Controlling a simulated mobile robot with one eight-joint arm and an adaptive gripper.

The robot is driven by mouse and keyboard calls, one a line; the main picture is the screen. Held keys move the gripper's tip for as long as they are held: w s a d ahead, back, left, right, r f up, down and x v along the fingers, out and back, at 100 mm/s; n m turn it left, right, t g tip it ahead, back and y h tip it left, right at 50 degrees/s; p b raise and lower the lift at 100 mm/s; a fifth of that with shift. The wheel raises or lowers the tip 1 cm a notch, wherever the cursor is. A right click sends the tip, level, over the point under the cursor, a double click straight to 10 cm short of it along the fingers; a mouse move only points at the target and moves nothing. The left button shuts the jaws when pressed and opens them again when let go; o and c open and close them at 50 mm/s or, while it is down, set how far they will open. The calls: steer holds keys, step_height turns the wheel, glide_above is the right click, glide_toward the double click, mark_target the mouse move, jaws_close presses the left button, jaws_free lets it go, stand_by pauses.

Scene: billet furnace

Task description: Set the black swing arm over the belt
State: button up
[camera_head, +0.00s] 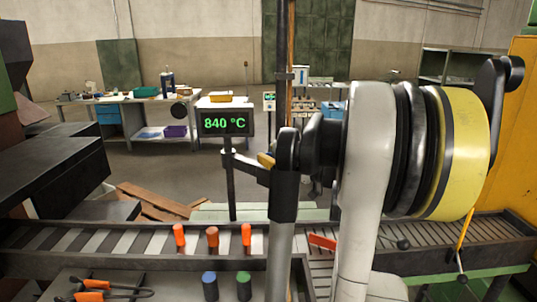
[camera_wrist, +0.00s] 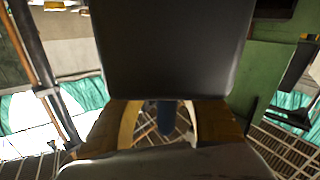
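A dark bar (camera_head: 249,169), which looks like the black swing arm, runs from beside the display post toward a black upright part in the middle of the head view. Its far end is hidden, so I cannot tell where it is joined. The slatted belt (camera_head: 135,241) runs across the lower part of the head view. In the wrist view, my gripper (camera_wrist: 162,128) has two curved yellowish fingers standing apart. A blue rounded thing shows between or beyond them; I cannot tell whether they touch it. My arm hides part of the belt in the head view.
A display (camera_head: 225,122) reads 840 °C. A yellow lever (camera_head: 466,232) stands at right. Workbenches (camera_head: 135,108) stand behind open floor.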

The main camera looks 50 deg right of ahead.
steer(key=s, duration=1.1)
steer(key=shift+s, duration=0.35)
steer(key=shift+w+a+r, duration=0.1)
